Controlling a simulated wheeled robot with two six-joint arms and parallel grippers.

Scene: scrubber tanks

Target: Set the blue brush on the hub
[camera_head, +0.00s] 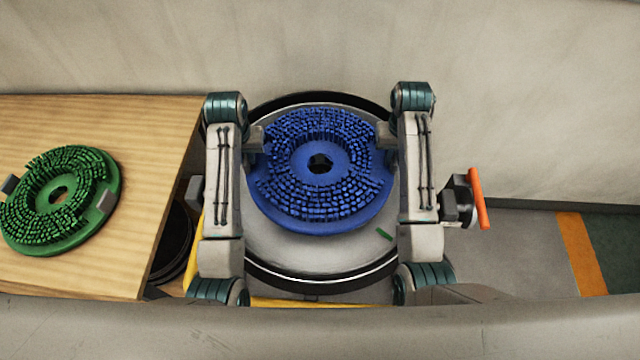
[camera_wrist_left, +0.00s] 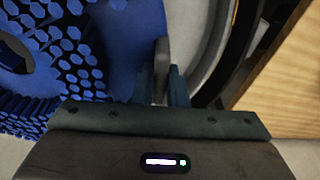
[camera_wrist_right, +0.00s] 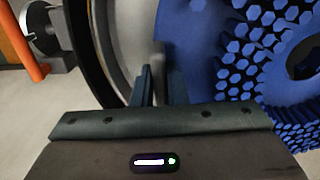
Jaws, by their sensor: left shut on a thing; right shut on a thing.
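The blue brush (camera_head: 318,222) is a round disc with bristles facing up and a central hole. It is over the round pale deck (camera_head: 290,262) in the middle of the head view. My left gripper (camera_head: 258,140) is shut on the brush's left edge, and my right gripper (camera_head: 384,136) is shut on its right edge. The brush also shows in the left wrist view (camera_wrist_left: 120,40) and in the right wrist view (camera_wrist_right: 190,40). The hub is hidden under the brush; I see only a dark spot through the hole. I cannot tell whether the brush touches the deck.
A green brush (camera_head: 100,215) lies on the wooden table (camera_head: 150,130) at the left. A small green piece (camera_head: 384,234) lies on the deck. An orange handle (camera_head: 479,198) on a dark knob sticks out at the right. A wall stands behind.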

